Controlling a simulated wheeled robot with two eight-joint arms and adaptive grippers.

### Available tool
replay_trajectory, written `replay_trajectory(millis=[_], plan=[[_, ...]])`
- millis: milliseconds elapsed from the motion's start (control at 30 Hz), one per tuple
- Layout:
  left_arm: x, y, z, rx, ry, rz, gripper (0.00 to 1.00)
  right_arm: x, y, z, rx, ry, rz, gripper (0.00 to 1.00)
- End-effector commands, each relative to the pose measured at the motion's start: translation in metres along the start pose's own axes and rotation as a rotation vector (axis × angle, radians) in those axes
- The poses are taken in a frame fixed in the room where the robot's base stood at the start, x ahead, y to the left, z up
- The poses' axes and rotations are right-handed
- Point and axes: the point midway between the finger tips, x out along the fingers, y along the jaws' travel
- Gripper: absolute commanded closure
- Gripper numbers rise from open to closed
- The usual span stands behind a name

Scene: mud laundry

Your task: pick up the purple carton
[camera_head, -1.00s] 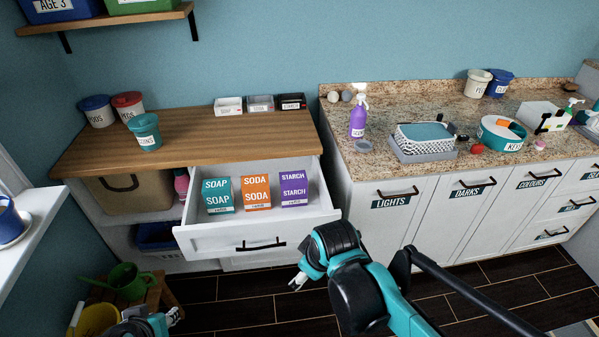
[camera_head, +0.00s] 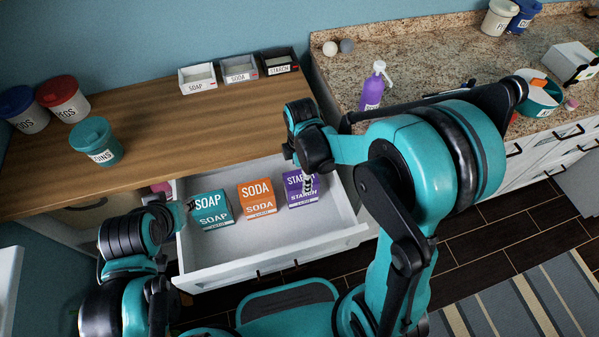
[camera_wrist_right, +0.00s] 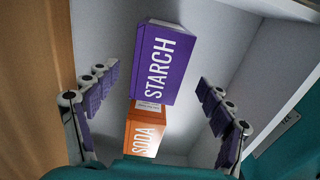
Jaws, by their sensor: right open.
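The purple carton (camera_head: 301,190), labelled STARCH, stands at the right end of the row in the open drawer (camera_head: 250,262). My right gripper (camera_head: 308,184) is over it and hides part of its front. In the right wrist view the carton (camera_wrist_right: 163,65) lies between the two spread fingers of the open right gripper (camera_wrist_right: 153,85), with a gap on each side. My left arm reaches in at the left, and its gripper (camera_head: 189,206) is small and partly hidden near the soap carton, so its jaws cannot be made out.
The orange soda carton (camera_head: 257,199) stands left of the purple one, and the teal soap carton (camera_head: 212,209) is further left. The wooden counter (camera_head: 180,125) overhangs the drawer's back. Three small labelled boxes stand on it, including the starch box (camera_head: 280,64). The drawer's front floor is clear.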

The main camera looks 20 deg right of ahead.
Motion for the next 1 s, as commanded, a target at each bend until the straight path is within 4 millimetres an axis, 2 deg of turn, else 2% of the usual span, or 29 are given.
replay_trajectory(millis=[100, 333, 600, 833, 1000], plan=[[0.006, 0.0, 0.005, 0.0, 0.0, 0.0, 0.67, 0.015, 0.0, 0.0, -0.002, 0.0, -0.001, 0.19], [0.015, 0.0, 0.011, 0.0, 0.0, 0.0, 0.67, 0.037, 0.002, 0.0, 0.0, 0.0, 0.0, 0.19], [0.031, 0.0, 0.022, 0.0, 0.0, 0.0, 0.67, 0.076, 0.005, 0.001, 0.0, 0.0, 0.0, 0.19], [0.03, 0.0, 0.021, 0.0, 0.0, 0.0, 0.67, 0.075, 0.005, 0.001, 0.001, 0.0, 0.0, 0.19], [0.03, 0.0, 0.021, 0.0, 0.0, 0.0, 0.67, 0.075, 0.005, 0.001, 0.001, 0.0, 0.0, 0.64]])
